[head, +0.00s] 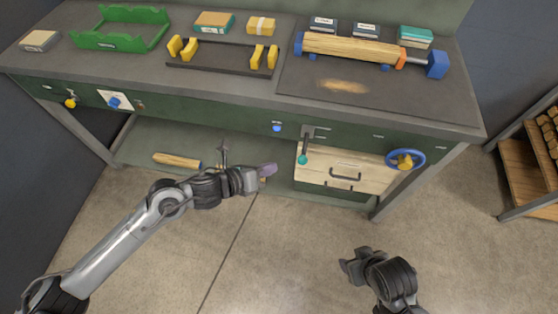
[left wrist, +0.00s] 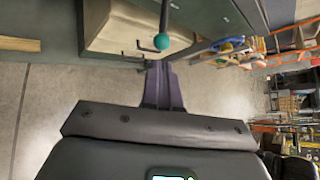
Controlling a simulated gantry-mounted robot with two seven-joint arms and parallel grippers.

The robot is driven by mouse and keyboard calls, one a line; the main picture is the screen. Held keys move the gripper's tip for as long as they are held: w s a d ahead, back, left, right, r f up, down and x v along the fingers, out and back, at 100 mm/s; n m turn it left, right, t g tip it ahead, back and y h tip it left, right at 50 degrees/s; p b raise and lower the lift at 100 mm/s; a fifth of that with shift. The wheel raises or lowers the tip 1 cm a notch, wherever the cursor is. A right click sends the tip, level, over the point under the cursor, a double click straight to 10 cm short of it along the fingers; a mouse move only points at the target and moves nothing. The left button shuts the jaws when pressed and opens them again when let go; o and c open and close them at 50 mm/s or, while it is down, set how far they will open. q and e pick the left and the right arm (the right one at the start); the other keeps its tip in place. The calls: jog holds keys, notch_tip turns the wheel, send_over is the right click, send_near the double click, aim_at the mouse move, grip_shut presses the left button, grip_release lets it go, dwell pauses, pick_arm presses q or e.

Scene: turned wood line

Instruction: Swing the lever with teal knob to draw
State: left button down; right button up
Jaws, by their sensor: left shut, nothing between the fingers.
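The lever with the teal knob (head: 303,159) hangs down from its pivot on the green front of the workbench, with the knob at the lower end. In the left wrist view the teal knob (left wrist: 161,42) shows just beyond my fingertips. My left gripper (head: 268,170), with purple fingers, is shut and empty, a little left of the knob and apart from it in the head view. Its closed fingers also show in the left wrist view (left wrist: 162,85). My right gripper (head: 350,264) is low at the right, away from the lever; its fingers do not show clearly.
A pale wooden drawer unit (head: 343,178) sits right behind and beside the knob. A blue handwheel (head: 405,160) is to its right and a blue button (head: 277,127) to its upper left. A wooden piece (head: 177,160) lies on the lower shelf. The floor in front is clear.

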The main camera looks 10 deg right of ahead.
pick_arm(q)
jog(key=p+v, duration=0.1)
jog(key=v, duration=0.4)
jog(key=shift+s, duration=0.1)
dwell(0.3)
